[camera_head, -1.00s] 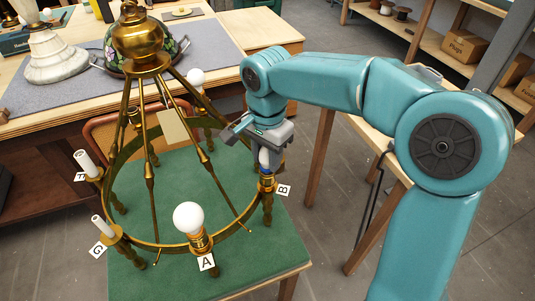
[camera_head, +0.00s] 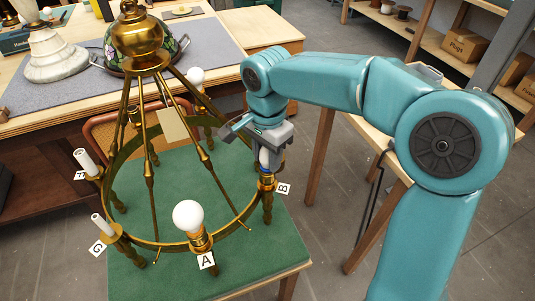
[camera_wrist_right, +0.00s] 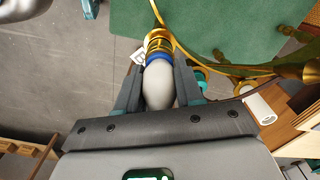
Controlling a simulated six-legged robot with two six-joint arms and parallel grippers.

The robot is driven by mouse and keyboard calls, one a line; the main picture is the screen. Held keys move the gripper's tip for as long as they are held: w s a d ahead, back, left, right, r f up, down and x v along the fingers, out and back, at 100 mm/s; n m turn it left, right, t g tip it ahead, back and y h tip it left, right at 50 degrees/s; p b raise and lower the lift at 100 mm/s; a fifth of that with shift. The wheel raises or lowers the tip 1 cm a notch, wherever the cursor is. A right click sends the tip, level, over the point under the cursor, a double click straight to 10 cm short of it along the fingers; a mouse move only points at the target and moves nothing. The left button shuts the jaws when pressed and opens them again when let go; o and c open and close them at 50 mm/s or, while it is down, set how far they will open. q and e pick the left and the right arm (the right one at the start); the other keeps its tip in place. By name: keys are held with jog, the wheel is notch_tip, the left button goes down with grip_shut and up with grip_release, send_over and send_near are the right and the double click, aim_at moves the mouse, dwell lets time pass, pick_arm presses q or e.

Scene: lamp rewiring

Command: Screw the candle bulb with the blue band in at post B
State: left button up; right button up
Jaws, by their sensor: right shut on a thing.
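The candle bulb with the blue band (camera_wrist_right: 158,85) is white, and its base end meets the brass socket of post B (camera_wrist_right: 160,42) in the right wrist view. How deep it sits in the socket I cannot tell. My right gripper (camera_wrist_right: 160,88) is shut on the bulb, one finger on each side. In the head view my right gripper (camera_head: 267,150) points down over post B (camera_head: 267,184), with a bit of the bulb (camera_head: 264,160) showing between gripper and socket. The B tag (camera_head: 283,188) hangs beside it. My left gripper does not show.
The brass chandelier (camera_head: 146,240) stands on a green mat (camera_head: 180,190). Post A (camera_head: 200,240) holds a round white bulb (camera_head: 188,215). Posts F and G carry white candle sleeves (camera_head: 101,225). A brass rod slants close by the right gripper. A workbench (camera_head: 230,45) is behind.

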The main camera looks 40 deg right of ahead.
jog(key=m, duration=0.3)
jog(key=shift+m, duration=0.3)
jog(key=m, duration=0.3)
jog(key=shift+r, duration=0.1)
jog(key=shift+m, duration=0.4)
jog(key=m, duration=0.3)
jog(key=shift+b, duration=0.3)
jog(key=m, duration=0.4)
jog(key=shift+m, duration=0.3)
jog(key=o, duration=1.2)
jog(key=shift+w, duration=0.1)
jog(key=shift+c, duration=0.2)
